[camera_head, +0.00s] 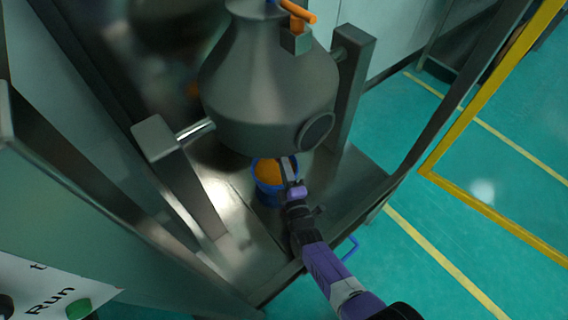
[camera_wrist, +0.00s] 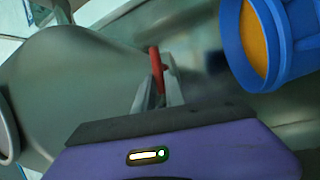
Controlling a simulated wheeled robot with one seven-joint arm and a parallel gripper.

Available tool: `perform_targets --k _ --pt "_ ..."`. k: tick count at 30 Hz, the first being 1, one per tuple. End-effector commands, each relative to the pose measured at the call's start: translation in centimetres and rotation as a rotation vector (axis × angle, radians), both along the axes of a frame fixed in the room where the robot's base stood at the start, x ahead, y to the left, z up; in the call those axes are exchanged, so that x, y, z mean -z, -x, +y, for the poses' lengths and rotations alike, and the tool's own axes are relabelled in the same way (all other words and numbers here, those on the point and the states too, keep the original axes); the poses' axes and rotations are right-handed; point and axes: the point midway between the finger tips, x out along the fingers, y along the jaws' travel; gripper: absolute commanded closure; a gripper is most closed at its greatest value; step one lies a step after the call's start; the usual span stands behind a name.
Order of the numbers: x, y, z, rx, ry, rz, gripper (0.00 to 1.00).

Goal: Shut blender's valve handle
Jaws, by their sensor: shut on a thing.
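The blender (camera_head: 262,85) is a grey metal vessel hung between two posts, and its body also fills the left of the wrist view (camera_wrist: 75,85). A red valve handle (camera_wrist: 156,62) shows in the wrist view, between the fingers of my gripper (camera_wrist: 158,92). The fingers are shut on the handle, which stands nearly upright in that picture and sticks out past the fingertips. In the head view my gripper (camera_head: 289,168) is under the blender's lower edge. The red handle cannot be made out there.
A blue bucket (camera_head: 267,196) with orange contents stands on the metal platform (camera_head: 240,238), right beside my gripper. An orange handle (camera_head: 298,12) sits on top of the blender. Posts flank the vessel. Green floor is free at the right, near a yellow frame (camera_head: 490,213).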

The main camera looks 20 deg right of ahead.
Motion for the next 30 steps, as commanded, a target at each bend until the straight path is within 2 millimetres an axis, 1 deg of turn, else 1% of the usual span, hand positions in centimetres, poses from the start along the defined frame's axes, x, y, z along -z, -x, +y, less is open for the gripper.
perform_targets --k 1,3,4,17,23,30 --pt "0.1 0.0 0.1 -0.002 0.0 0.003 0.82" --pt "0.1 0.0 0.1 -0.002 0.0 0.002 0.68" --pt "0.1 0.0 0.1 -0.002 0.0 0.002 0.64" --pt "-0.3 0.0 0.0 -0.001 -0.026 0.009 0.64" --pt "-1.1 0.0 0.0 -0.001 -0.152 0.051 0.64" --pt "-1.7 0.0 -0.1 -0.001 -0.375 0.123 0.64"
